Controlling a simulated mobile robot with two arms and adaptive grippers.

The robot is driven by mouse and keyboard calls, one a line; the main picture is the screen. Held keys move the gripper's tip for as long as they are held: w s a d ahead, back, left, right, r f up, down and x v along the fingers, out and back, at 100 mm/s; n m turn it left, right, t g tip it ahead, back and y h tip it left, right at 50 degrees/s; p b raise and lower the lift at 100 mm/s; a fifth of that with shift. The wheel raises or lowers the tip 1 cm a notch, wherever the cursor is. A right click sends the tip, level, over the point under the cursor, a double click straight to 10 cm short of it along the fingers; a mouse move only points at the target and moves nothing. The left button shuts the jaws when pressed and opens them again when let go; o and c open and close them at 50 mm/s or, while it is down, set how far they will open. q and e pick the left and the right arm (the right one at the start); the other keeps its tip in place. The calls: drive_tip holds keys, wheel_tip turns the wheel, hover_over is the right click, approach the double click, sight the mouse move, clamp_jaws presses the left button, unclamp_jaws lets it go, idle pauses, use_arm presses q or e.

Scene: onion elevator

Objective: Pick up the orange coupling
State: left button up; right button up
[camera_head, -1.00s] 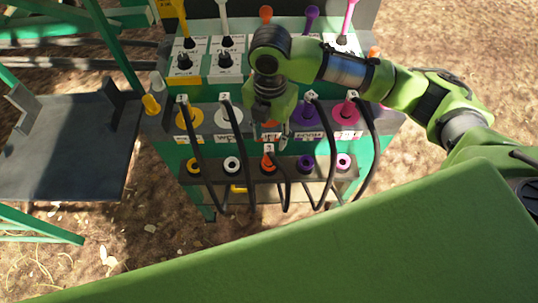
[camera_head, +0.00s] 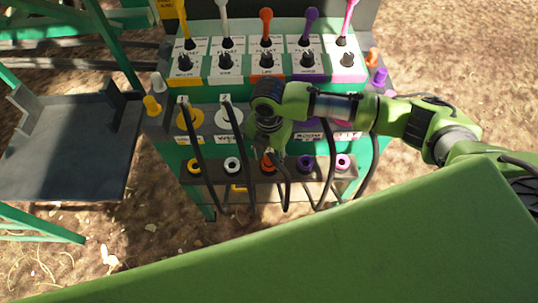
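The orange coupling (camera_head: 267,162) sits in the lower row of the console, in the middle position, with a black hose running down from it. My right gripper (camera_head: 270,150) hangs just above it, pointing down, and partly covers its top. The fingertips are small and dark, so I cannot tell whether they are open or shut, or whether they touch the coupling. My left gripper is not in view.
The lower row also holds yellow (camera_head: 194,166), white (camera_head: 232,164), purple (camera_head: 306,162) and pink (camera_head: 343,161) round ports. Black hoses loop down on both sides of the gripper. Coloured levers stand behind, including an orange lever (camera_head: 266,18). A dark platform (camera_head: 70,150) lies at left.

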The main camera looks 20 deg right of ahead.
sight(269, 150)
clamp_jaws()
drive_tip(key=shift+r, duration=0.1)
drive_tip(key=shift+w+r, duration=0.1)
drive_tip(key=shift+r, duration=0.3)
wheel_tip(269, 150, up, 2)
drive_tip(key=shift+r+b, duration=0.1)
drive_tip(key=shift+b, duration=0.3)
drive_tip(key=s+r, duration=1)
drive_tip(key=s, duration=0.4)
drive_tip(key=shift+a, duration=0.2)
